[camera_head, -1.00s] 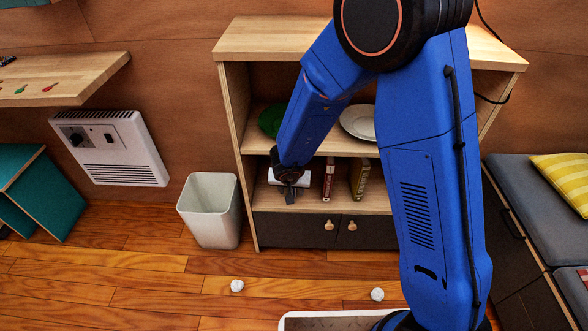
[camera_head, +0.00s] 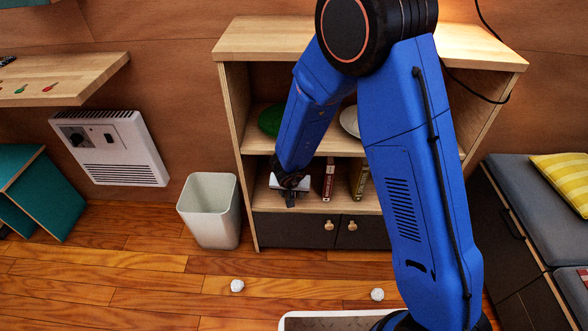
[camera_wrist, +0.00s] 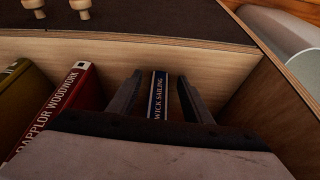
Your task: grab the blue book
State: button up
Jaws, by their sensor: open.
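The blue book (camera_wrist: 157,97) stands in the low shelf bay, its dark blue spine with white lettering "…WICK SAILING" facing the wrist camera. In the wrist view, my gripper (camera_wrist: 160,90) is open, with one dark finger on each side of the spine. I cannot tell how deep the fingers reach or whether they touch the book. In the head view, my gripper (camera_head: 290,192) is at the left part of the low shelf bay, and I cannot make out the blue book behind it.
A red book (camera_head: 329,180) and an olive book (camera_head: 360,178) stand to the right in the bay; the red one (camera_wrist: 62,108) is left of my gripper in the wrist view. A bin (camera_head: 210,210) stands left of the shelf unit (camera_head: 246,140). Two white crumpled balls lie on the floor.

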jog(key=shift+f, duration=0.2)
dwell(0.3)
grip_shut()
jog(key=shift+r, duration=0.2)
